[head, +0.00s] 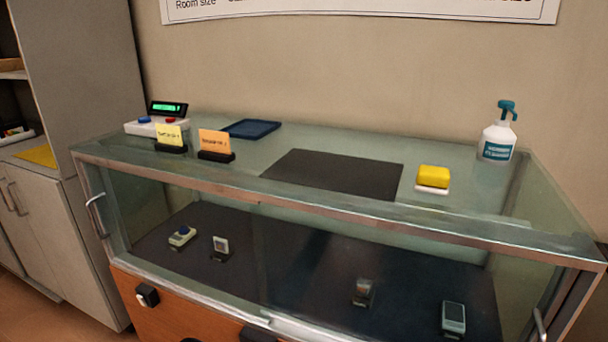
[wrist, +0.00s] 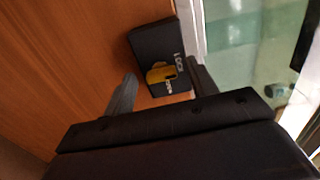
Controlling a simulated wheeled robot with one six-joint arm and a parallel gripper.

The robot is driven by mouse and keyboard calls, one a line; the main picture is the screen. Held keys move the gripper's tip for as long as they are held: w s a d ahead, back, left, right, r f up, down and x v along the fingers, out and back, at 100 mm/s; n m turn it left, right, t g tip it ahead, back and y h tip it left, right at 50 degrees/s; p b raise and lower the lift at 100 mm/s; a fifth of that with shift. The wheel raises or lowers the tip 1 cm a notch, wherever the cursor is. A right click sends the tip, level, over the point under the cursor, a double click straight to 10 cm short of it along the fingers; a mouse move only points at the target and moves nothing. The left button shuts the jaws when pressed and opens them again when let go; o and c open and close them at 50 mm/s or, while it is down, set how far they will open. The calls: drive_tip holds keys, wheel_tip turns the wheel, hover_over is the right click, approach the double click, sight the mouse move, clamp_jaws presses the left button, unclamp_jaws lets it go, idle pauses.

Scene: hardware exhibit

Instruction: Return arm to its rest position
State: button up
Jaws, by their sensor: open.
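My gripper (wrist: 161,74) shows in the wrist view with its two fingers apart. The fingertips lie on either side of a yellow knob (wrist: 159,73) on a black lock box (wrist: 152,45) fixed to an orange-brown wood panel. I cannot tell how far the fingertips are from the box. No part of my arm shows in the head view.
A glass display case (head: 330,207) fills the middle of the head view. Its top holds a spray bottle (head: 497,137), a yellow sponge (head: 433,177), a blue tray (head: 251,128) and two small signs. Black fittings (head: 147,294) stick out from its front panel. A grey cabinet (head: 85,120) stands left.

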drive_tip(key=v, duration=1.1)
drive_tip(key=w+d+m+p, duration=0.2)
drive_tip(key=w+m, duration=0.6)
drive_tip(key=m, duration=1)
drive_tip(key=shift+d+r+p, duration=0.2)
drive_tip(key=shift+d+p, duration=0.1)
drive_tip(key=shift+d, duration=0.65)
